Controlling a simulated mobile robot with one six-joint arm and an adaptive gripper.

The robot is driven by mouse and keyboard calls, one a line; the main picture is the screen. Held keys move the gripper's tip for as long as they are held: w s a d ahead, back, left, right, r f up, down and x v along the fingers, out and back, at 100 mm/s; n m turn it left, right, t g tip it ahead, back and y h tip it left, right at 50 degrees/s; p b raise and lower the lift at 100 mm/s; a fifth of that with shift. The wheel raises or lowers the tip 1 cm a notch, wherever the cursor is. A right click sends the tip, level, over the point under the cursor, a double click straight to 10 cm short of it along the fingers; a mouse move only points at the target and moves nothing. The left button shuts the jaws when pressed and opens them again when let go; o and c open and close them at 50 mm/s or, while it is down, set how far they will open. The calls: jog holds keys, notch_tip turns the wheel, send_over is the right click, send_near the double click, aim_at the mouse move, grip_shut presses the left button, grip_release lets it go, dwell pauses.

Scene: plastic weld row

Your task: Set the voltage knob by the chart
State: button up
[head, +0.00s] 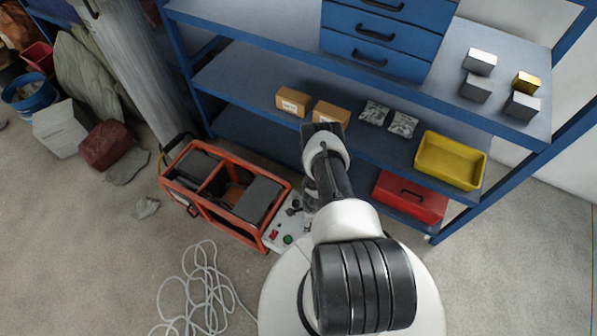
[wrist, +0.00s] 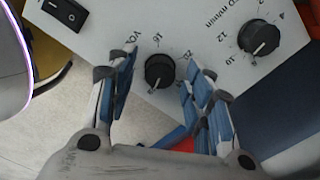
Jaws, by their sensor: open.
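In the wrist view a black knob (wrist: 159,70) sits on a light grey panel (wrist: 205,25) next to upside-down lettering that starts like "VOL". Numbers run around it, and its pale pointer mark is at its lower edge in the picture. My gripper (wrist: 157,80) is open, with one blue-padded finger on each side of this knob. Gaps show between the pads and the knob. In the head view the white control panel (head: 288,226) is on the right end of an orange-framed machine (head: 222,190), partly hidden by my arm. I cannot make out a chart.
A second black knob (wrist: 259,38), with its own scale, is right of the gripper, and a black rocker switch (wrist: 65,12) is at upper left. A blue shelf unit (head: 270,98) stands behind the machine. A coiled pale cable (head: 203,290) lies on the floor.

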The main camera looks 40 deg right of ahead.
jog(key=n, duration=1.1)
jog(key=shift+n, duration=0.4)
jog(key=n, duration=2.1)
notch_tip(320, 180, up, 18)
jog(key=f+p, duration=0.1)
jog(key=p, duration=1.6)
jog(key=w+r+b, duration=0.1)
jog(key=w+r, duration=0.8)
jog(key=r, duration=0.3)
jog(key=shift+m+t, duration=0.3)
jog(key=shift+t, duration=0.1)
